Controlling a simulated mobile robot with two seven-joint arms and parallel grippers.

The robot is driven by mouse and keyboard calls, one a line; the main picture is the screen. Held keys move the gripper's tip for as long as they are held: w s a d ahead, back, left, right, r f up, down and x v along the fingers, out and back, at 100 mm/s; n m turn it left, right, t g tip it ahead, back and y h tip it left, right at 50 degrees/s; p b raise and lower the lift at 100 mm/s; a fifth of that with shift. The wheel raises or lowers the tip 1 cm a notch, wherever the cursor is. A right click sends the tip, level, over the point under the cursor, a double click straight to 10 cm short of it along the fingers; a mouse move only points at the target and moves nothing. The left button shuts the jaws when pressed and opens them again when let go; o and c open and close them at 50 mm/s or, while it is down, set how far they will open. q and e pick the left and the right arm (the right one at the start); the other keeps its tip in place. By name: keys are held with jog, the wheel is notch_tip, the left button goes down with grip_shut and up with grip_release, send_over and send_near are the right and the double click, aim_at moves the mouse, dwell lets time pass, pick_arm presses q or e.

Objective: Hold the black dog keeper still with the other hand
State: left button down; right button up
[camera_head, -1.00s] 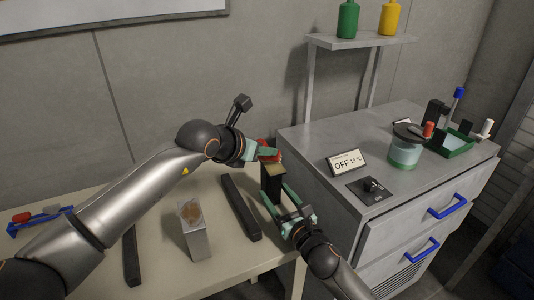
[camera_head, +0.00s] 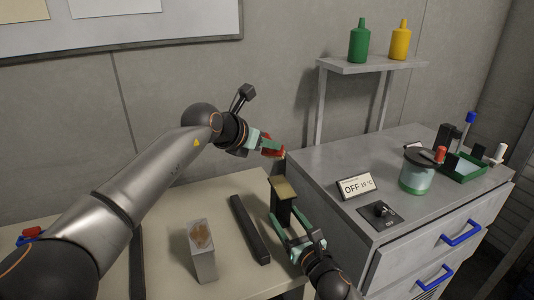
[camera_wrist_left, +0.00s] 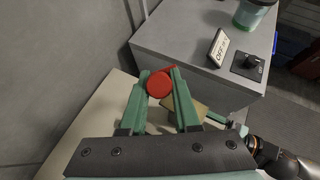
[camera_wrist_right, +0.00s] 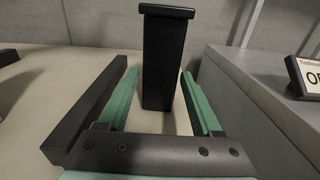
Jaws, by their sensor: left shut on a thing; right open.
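The black dog keeper (camera_head: 281,214) stands upright on the table beside the grey cabinet, with a gold-coloured face on top. In the right wrist view the keeper (camera_wrist_right: 167,65) is a tall black block with a wider cap. My right gripper (camera_wrist_right: 160,72) is open, its green fingers on either side of the keeper's body, seemingly not pressing it. My left gripper (camera_head: 274,147) is shut on a red round part (camera_wrist_left: 160,85), held in the air above and behind the keeper. The keeper's foot is partly hidden by the right fingers in the head view.
A dark bar (camera_head: 249,229) lies left of the keeper, and a pale block (camera_head: 202,256) with a brownish top stands further left. The cabinet (camera_head: 330,215), close on the right, carries an OFF display (camera_head: 356,187), a knob (camera_head: 380,209) and a jar (camera_head: 416,178).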

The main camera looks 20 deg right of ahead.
pick_arm(q)
jog(key=shift+r, duration=1.45)
jog(key=shift+f, duration=0.1)
jog(key=shift+f, duration=0.45)
